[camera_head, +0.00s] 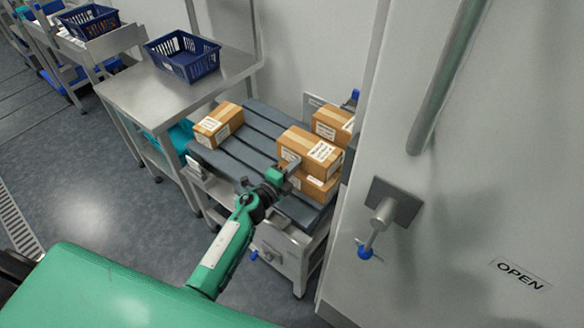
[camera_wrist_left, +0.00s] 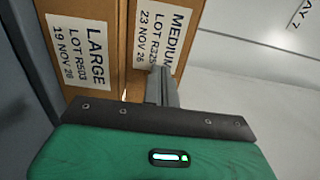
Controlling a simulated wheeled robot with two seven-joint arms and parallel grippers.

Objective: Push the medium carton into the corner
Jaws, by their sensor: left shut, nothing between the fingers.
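The medium carton (camera_head: 300,142), brown with white labels, rests on top of the large carton (camera_head: 316,188) at the right end of the grey slatted cart top. In the left wrist view the label of the medium carton (camera_wrist_left: 165,30) reads MEDIUM, and the large carton (camera_wrist_left: 85,50) lies beside it in that turned picture. My left gripper (camera_head: 293,168) is shut and empty, its tips at the near face of the medium carton. The shut fingers (camera_wrist_left: 161,84) overlap that face; I cannot tell if they touch. My right gripper is not in view.
Another carton (camera_head: 333,123) stands behind the stack and one (camera_head: 218,123) at the cart's far left. The slatted cart top (camera_head: 245,150) is bare between them. A pale wall panel (camera_head: 470,180) with a handle rises at right. A steel table (camera_head: 150,95) holds a blue basket (camera_head: 183,56).

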